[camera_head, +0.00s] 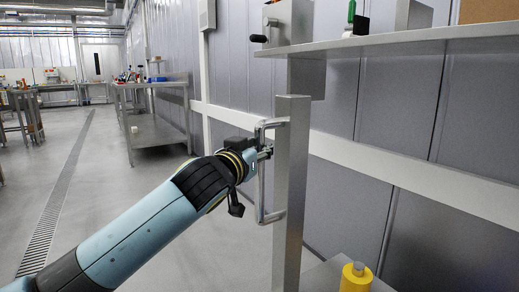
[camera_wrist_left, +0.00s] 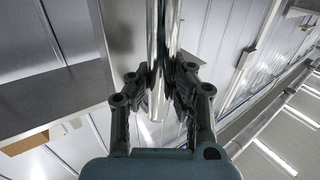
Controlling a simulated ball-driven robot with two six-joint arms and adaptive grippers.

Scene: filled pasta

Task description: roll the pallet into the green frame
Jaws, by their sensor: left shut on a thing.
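My left gripper (camera_head: 265,154) is shut on the upright part of a silver handle (camera_head: 261,190). The handle is fixed to the side of a grey metal post (camera_head: 291,210). In the left wrist view, the two dark fingers of my left gripper (camera_wrist_left: 162,88) press on the shiny handle bar (camera_wrist_left: 160,35) from both sides. Neither the pallet nor the green frame can be made out in these views. My right gripper is out of view.
A metal shelf (camera_head: 420,42) juts out above the post. A yellow container (camera_head: 356,278) stands low at the bottom right. A grey panelled wall (camera_head: 420,140) is close behind. Open floor with a drain grate (camera_head: 62,190) lies left, and a steel table (camera_head: 155,135) stands farther back.

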